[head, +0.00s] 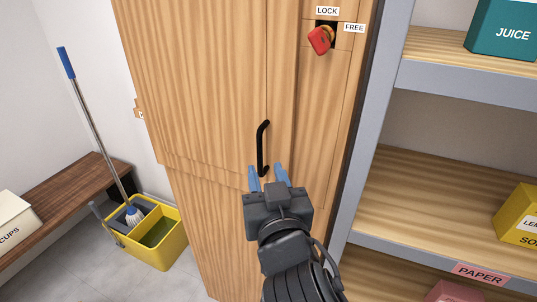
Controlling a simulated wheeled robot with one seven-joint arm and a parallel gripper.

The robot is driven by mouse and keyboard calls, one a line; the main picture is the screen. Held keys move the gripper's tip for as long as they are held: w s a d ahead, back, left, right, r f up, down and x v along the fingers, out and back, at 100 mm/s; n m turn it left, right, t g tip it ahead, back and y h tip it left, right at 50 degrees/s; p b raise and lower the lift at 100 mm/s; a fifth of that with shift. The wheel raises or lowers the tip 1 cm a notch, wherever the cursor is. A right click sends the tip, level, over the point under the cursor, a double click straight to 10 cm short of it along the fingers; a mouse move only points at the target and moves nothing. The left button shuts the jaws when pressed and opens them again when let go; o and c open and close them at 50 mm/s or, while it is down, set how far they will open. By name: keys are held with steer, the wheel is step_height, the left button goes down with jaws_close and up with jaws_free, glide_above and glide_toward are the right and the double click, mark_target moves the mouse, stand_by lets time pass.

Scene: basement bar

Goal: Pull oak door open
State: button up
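The oak door (210,90) stands in the middle of the head view and looks closed, though its edge by the frame is hard to judge. A black bar handle (261,150) is mounted upright on its right part. Above it is a red knob (320,40) between LOCK (327,11) and FREE (354,28) labels; the knob is tilted. My gripper (267,172) has two blue fingers spread apart, just below and in front of the handle's lower end. Whether a finger touches the handle cannot be told.
At right, grey-framed shelves (460,78) hold a teal JUICE box (503,30) and a yellow box (518,215). At left are a yellow mop bucket (160,250) with a mop (95,120) and a wooden bench (70,195). Floor (80,275) shows at lower left.

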mark_target(260, 157)
steer(key=shift+p+x, duration=0.5)
steer(key=shift+x, duration=2.1)
steer(key=shift+c, duration=0.5)
jaws_close()
